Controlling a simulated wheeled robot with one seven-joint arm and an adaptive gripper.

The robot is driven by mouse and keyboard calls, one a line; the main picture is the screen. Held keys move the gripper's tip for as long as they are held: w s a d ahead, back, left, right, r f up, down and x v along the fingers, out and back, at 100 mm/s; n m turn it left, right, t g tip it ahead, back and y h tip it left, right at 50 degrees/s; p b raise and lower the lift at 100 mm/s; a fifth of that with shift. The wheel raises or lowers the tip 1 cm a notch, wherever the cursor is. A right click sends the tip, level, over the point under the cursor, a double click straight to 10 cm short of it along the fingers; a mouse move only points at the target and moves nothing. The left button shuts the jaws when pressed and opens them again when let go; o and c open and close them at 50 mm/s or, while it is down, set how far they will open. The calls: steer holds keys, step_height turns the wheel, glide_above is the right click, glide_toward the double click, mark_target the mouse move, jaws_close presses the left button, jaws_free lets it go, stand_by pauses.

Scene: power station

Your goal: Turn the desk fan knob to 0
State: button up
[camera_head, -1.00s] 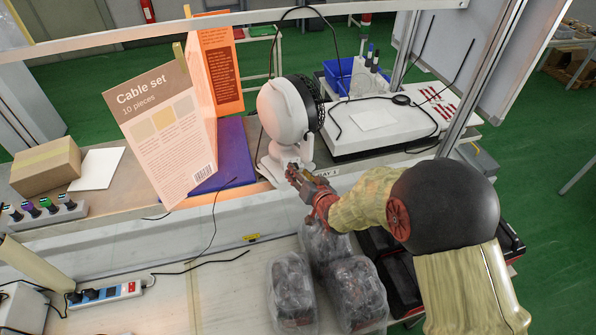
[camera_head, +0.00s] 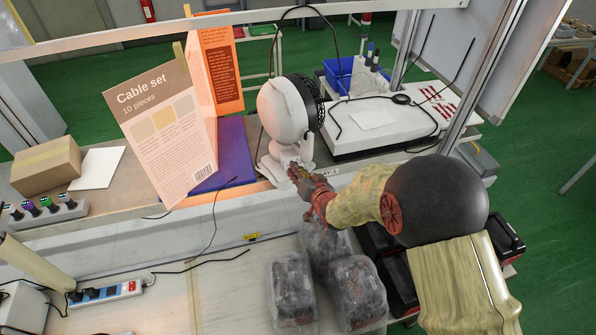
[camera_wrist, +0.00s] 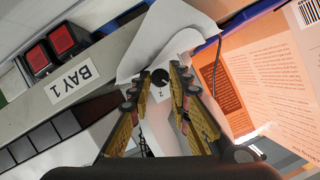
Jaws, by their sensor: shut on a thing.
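The white desk fan (camera_head: 285,110) stands on the shelf edge with its dark grille facing right and away. Its white base (camera_wrist: 165,40) fills the top middle of the wrist view. The black round knob (camera_wrist: 160,77) sits on the base, between my fingertips. My gripper (camera_wrist: 161,84) is shut on the knob, with one finger on each side. A small dark mark shows on the white face below the knob, but I cannot read the knob's setting surely. In the head view my gripper (camera_head: 297,173) is at the front of the fan base and hides the knob.
A white flat case (camera_head: 385,125) lies to the right. Bagged dark items (camera_head: 290,290) lie below my arm. A BAY 1 label (camera_wrist: 72,82) is on the shelf edge.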

jaws_close()
steer(key=shift+b, duration=0.4)
steer(key=shift+a+n+t+h+b, duration=0.15)
steer(key=shift+n+h+b, duration=0.7)
steer(key=shift+b, duration=0.8)
steer(key=shift+a+n+t+h+b, duration=0.15)
steer(key=shift+n+h+b, duration=0.3)
steer(key=shift+n+b, duration=0.95)
steer(key=shift+b, duration=0.3)
steer(key=o, duration=0.7)
jaws_free()
steer(key=shift+o, duration=0.5)
steer(key=shift+s, duration=0.15)
